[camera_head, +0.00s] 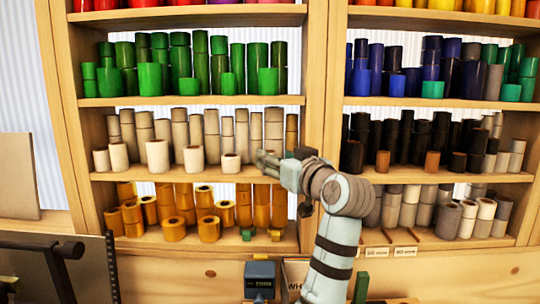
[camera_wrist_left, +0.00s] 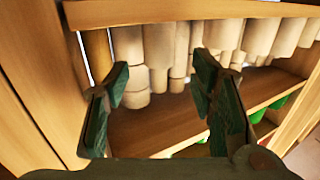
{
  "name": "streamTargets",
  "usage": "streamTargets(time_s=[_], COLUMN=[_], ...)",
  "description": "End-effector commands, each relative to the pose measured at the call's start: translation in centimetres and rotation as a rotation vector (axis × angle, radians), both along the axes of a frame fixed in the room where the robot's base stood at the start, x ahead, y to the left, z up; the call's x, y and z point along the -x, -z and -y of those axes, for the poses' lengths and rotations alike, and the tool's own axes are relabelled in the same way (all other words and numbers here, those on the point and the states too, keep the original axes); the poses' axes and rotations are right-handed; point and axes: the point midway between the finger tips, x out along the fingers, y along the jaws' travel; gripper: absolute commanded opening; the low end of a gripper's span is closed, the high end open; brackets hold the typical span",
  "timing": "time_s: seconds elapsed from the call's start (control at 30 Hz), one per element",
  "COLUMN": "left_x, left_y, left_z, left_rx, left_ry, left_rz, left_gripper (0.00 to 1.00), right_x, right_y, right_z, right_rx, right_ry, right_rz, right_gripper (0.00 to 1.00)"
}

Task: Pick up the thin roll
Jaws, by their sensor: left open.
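Cream rolls (camera_head: 195,158) of differing thickness stand on the middle shelf of the left bay, and they show upside down in the left wrist view (camera_wrist_left: 160,45). A narrow brown roll (camera_head: 291,130) stands at the right end of that shelf, beside the post; it shows at the left of the wrist view (camera_wrist_left: 98,55). I cannot tell which roll is the thin one. My left gripper (camera_head: 266,163) is in front of the shelf's right end. In the wrist view my left gripper (camera_wrist_left: 161,72) is open, with nothing between its fingers. My right gripper is not in view.
Green rolls (camera_head: 150,78) fill the shelf above, and amber rolls (camera_head: 175,229) stand below. The wooden post (camera_head: 318,95) is close to my left gripper's right side. Dark rolls (camera_head: 415,140) stand in the right bay. A small scale (camera_head: 260,275) is below.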

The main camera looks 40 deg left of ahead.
Motion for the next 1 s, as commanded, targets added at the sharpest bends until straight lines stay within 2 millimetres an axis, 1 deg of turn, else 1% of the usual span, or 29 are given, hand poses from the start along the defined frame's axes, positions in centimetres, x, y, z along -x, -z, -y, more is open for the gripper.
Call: streamTargets(time_s=[0.07, 0.2, 0.27, 0.37, 0.5, 0.53, 0.7, 0.77, 0.8, 1.0], left_x=[-0.5, -1.8, -2.2, -2.6, -2.6, -2.6, -2.6, -2.6, -2.6, -2.6], left_y=[-0.2, -0.3, -0.2, 0.0, 0.1, 0.1, 0.1, 0.1, 0.1, 0.1], left_z=[-1.0, -3.7, -4.6, -5.2, -5.1, -5.1, -5.1, -5.1, -5.1, -5.1], left_rx=[-0.003, -0.003, -0.002, 0.000, 0.000, 0.000, 0.000, 0.000, 0.000, 0.000], left_ry=[-0.002, -0.002, -0.002, 0.001, 0.002, 0.002, 0.002, 0.002, 0.002, 0.002], left_rz=[-0.003, -0.003, -0.002, 0.000, 0.001, 0.001, 0.001, 0.001, 0.001, 0.001], left_gripper=[0.51, 0.51, 0.51, 0.51, 0.51, 0.49, 0.22, 0.12, 0.09, 0.09], right_x=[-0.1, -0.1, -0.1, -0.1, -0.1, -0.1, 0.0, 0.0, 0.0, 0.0], right_y=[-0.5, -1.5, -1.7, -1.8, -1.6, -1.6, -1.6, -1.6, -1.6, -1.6], right_z=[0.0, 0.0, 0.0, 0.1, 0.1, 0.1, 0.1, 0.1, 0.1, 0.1], right_rx=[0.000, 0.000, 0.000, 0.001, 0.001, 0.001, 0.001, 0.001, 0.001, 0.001], right_ry=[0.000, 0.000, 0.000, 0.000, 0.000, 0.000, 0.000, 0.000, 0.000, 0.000], right_rz=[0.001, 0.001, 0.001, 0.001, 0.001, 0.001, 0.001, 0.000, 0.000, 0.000], right_gripper=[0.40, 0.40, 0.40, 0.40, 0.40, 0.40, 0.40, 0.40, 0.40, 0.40])
